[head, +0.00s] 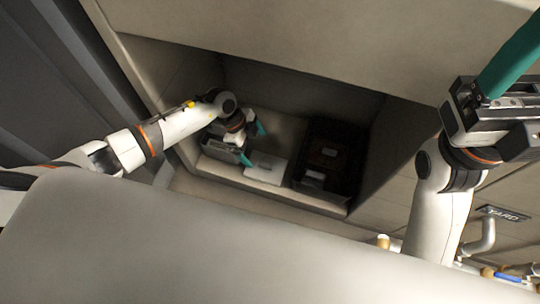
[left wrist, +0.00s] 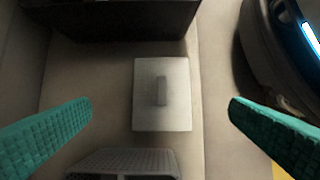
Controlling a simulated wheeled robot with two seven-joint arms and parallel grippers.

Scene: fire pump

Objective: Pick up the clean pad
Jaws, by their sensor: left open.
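A pale, flat rectangular pad (head: 265,168) lies on the floor of a recess, between a grey item and a dark bin. My left gripper (head: 254,144) reaches into the recess beside and above the pad. In the left wrist view its teal fingers (left wrist: 160,106) are wide apart, one to each side of the pad, with nothing between them touching. My right gripper (head: 508,75) is raised at the upper right; only one teal finger shows clearly.
The dark bin (head: 350,190) stands right of the pad, with dark contents and a small pale label. A grey ribbed item (left wrist: 120,160) lies close to the pad's other side. The recess walls (head: 300,85) enclose the arm.

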